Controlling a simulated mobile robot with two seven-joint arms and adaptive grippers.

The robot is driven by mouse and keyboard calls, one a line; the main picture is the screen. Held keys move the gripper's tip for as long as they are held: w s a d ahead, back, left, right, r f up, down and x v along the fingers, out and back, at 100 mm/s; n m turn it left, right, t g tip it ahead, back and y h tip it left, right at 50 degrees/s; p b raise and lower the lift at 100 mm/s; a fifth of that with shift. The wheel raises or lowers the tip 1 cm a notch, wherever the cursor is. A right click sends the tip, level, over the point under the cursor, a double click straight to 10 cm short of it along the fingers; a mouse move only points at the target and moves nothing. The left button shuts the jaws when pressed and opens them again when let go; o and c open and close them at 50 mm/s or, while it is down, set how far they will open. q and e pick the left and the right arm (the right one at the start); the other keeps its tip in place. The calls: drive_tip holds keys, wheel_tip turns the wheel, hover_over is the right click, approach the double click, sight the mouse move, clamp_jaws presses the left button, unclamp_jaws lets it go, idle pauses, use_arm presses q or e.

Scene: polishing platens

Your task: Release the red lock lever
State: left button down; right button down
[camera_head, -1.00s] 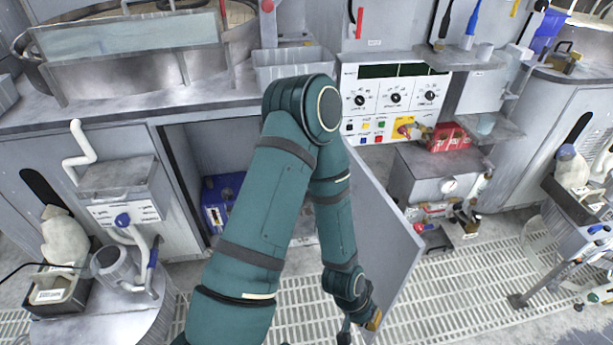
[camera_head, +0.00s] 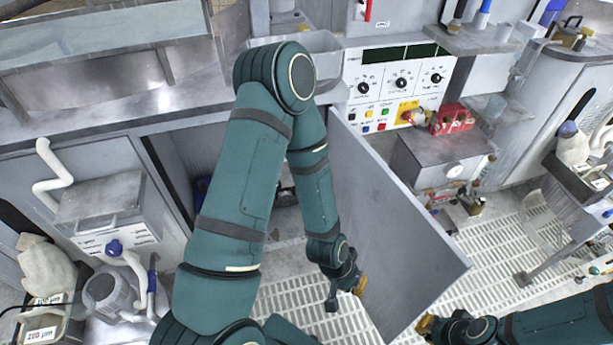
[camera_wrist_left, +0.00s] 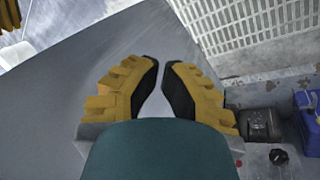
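A red lever (camera_head: 367,9) hangs on a white plate on the back wall in the head view; the frame's top edge cuts it off, and I cannot tell its lock position. No gripper is near it. My left gripper (camera_head: 347,284) is low, in front of the open grey cabinet door. In the left wrist view its two yellow and black fingers (camera_wrist_left: 161,68) have a narrow gap with nothing between them. My right gripper (camera_head: 432,324) is at the bottom edge of the head view, near the door's lower corner. Its fingers are partly hidden.
The open cabinet door (camera_head: 400,235) stands between my left arm and the grey machine box (camera_head: 440,158). A control panel (camera_head: 390,85) with knobs and a yellow switch plate is above. A red box (camera_head: 452,118) sits beside it. Floor grating (camera_head: 300,295) lies below.

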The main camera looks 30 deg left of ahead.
use_arm(q)
drive_tip(key=shift+a, duration=0.1)
idle(0.3)
drive_tip(key=w+a+f+m+t+y+p, duration=0.1)
drive_tip(key=w+a+f+m+t+p, duration=0.25)
drive_tip(key=w+a, duration=0.5)
drive_tip(key=w+a+f+m+t+y+b, duration=0.1)
drive_tip(key=w+a+f+m+t, duration=0.35)
drive_tip(key=w, duration=0.75)
drive_tip(key=w+a+f+m+t+y+p, duration=0.1)
drive_tip(key=w+a+f+m+t+y, duration=0.1)
drive_tip(key=a+m, duration=0.5)
drive_tip(key=w+a+f+m+t+y+p, duration=0.2)
drive_tip(key=a+m, duration=0.5)
drive_tip(key=a, duration=0.5)
drive_tip(key=shift+w+a+f, duration=0.2)
drive_tip(key=shift+w+f, duration=0.35)
